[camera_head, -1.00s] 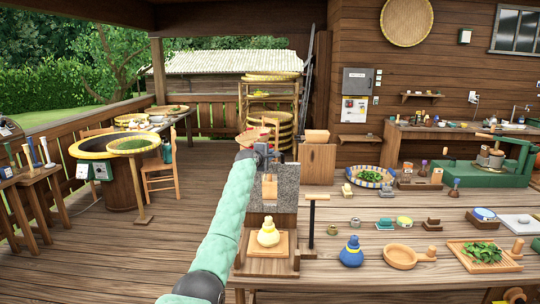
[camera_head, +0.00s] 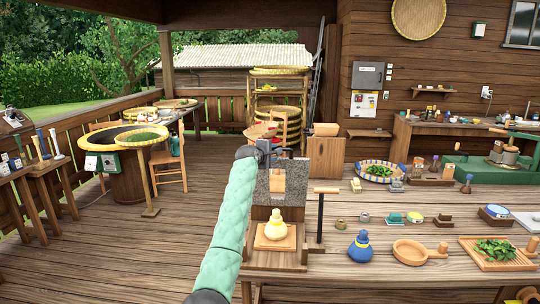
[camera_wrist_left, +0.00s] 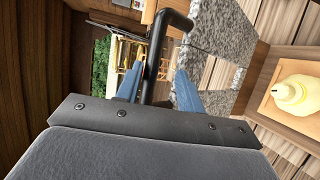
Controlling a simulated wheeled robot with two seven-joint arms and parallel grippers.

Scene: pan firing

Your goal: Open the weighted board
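The weighted board (camera_head: 291,182), a grey speckled stone slab with a wooden block on its face, stands about upright behind a wooden base (camera_head: 258,262). A yellow tied bundle (camera_head: 276,226) sits on the base's tray; it also shows in the left wrist view (camera_wrist_left: 298,93). My left gripper (camera_head: 268,147) is at the top of the slab. In the left wrist view its blue fingers (camera_wrist_left: 160,78) are apart, with a dark bent bar (camera_wrist_left: 157,50) between them and a gap beside the bar. Contact with the bar is unclear.
A black post with a wooden crosspiece (camera_head: 326,190) stands right beside the base. A blue bundle (camera_head: 361,247), a wooden pan (camera_head: 411,251) and a tray of leaves (camera_head: 528,262) lie to the right. A wooden box (camera_head: 325,158) stands behind the slab.

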